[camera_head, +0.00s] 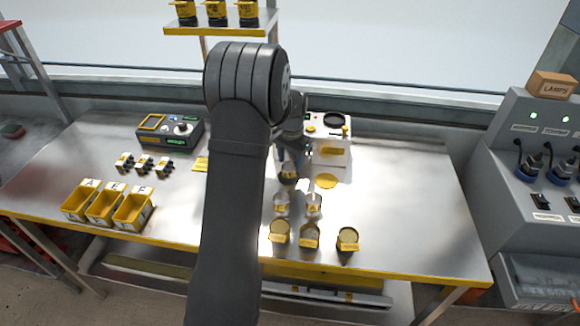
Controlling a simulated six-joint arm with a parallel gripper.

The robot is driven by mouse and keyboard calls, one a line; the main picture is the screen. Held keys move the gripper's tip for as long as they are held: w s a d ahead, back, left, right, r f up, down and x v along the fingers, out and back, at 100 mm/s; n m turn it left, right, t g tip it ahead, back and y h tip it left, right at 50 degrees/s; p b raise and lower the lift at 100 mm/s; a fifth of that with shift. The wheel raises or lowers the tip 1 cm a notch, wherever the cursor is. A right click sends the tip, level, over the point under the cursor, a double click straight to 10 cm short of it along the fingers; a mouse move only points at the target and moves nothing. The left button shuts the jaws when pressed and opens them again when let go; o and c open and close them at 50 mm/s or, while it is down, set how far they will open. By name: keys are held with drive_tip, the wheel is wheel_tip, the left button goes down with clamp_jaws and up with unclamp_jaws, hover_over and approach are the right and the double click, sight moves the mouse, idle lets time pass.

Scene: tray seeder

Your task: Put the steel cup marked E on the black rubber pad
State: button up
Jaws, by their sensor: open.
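Two shiny steel cups (281,204) and (314,204) stand side by side near the table's middle; their letters are too small to read, so I cannot tell which is E. A black round patch (334,121), possibly the rubber pad, lies on a white device at the back, with nothing visible on it. My gripper (289,165) is open, pointing down behind the two cups and left of the yellow disc. A dark thing with a yellow band (288,175) shows right under it; I cannot tell whether they touch. My arm hides part of the table.
Several yellow-labelled jars (309,236) stand along the front edge. A yellow disc (327,181) lies behind the cups. At left are lettered yellow bins (133,211), small dark blocks (143,164) and a black device (169,134). The table's right side (410,205) is clear.

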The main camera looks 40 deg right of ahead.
sight(290, 169)
wheel_tip(290, 169, up, 9)
drive_tip(key=shift+s+f, duration=0.15)
drive_tip(key=shift+f, duration=0.1)
drive_tip(key=f, duration=1.2)
drive_tip(key=shift+w+f, duration=0.2)
drive_tip(key=shift+f, duration=0.1)
wheel_tip(290, 169, up, 3)
drive_tip(key=shift+r, duration=0.7)
drive_tip(key=shift+f, duration=0.1)
